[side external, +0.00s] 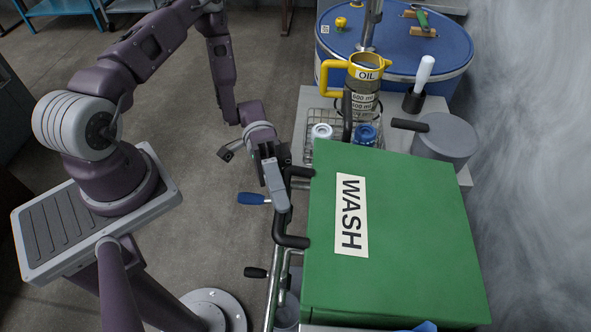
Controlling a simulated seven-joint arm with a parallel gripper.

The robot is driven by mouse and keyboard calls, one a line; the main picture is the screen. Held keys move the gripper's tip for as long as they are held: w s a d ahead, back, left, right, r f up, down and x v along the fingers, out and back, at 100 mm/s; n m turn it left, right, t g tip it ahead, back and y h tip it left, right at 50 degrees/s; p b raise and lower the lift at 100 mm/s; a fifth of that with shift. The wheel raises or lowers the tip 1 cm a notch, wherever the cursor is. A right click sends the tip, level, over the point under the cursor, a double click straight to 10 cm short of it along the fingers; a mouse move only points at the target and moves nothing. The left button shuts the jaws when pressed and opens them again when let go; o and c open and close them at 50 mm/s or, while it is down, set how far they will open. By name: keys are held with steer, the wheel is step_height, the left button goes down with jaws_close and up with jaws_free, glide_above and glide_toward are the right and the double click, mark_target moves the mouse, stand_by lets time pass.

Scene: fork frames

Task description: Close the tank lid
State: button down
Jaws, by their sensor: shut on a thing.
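The green tank lid (410,230) with a white WASH label (351,215) fills the right of the side view. It looks roughly level, and I cannot tell whether a gap stays under its edge. A black handle (292,241) juts from the lid's left edge. My gripper (278,192) is at this handle, shut on it, with its fingers covering the handle's middle. The tank body below is mostly hidden by the lid.
A blue-handled valve (252,198) and metal pipes stand close by my gripper. The floor at left is open.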

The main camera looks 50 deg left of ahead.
steer(key=shift+m+g+h, duration=0.3)
steer(key=shift+m+h, duration=0.1)
steer(key=shift+m, duration=0.5)
step_height(320, 180, down, 5)
steer(key=shift+a+f, duration=0.15)
steer(key=shift+f, duration=0.05)
steer(key=c, duration=1.3)
jaws_free()
steer(key=v, duration=0.7)
steer(key=shift+r, duration=0.15)
